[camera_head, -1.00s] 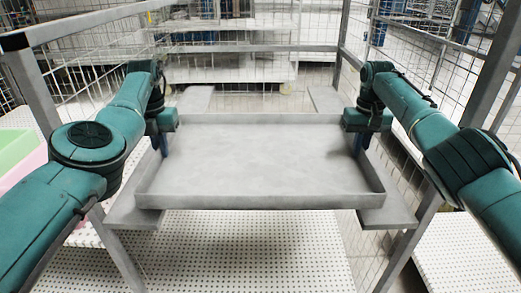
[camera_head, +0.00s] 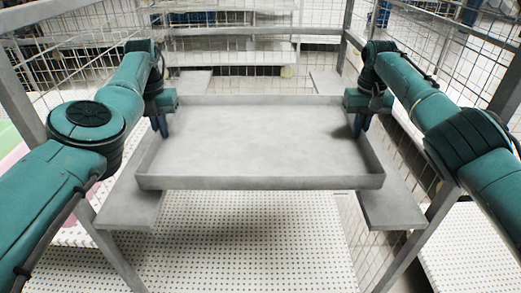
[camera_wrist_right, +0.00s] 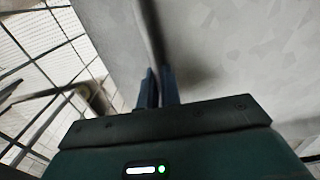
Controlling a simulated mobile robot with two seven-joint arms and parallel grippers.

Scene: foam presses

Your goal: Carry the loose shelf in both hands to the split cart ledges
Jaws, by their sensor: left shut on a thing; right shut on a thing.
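The loose shelf is a grey metal tray with a low rim (camera_head: 260,183), held level between my two grippers in the head view. My left gripper (camera_head: 163,126) is shut on its left rim. My right gripper (camera_head: 362,126) is shut on its right rim; the right wrist view shows the fingers (camera_wrist_right: 157,90) on either side of the rim. The split cart ledges are two grey side strips, the left ledge (camera_head: 132,208) and the right ledge (camera_head: 391,205). They show under and in front of the shelf's sides, with their far ends behind it. Contact between shelf and ledges cannot be told.
The cart's grey posts (camera_head: 408,262) and wire mesh walls (camera_head: 245,70) enclose both sides and the back. A white perforated surface (camera_head: 245,240) lies below. A pink and green bin (camera_head: 12,150) stands at the left edge.

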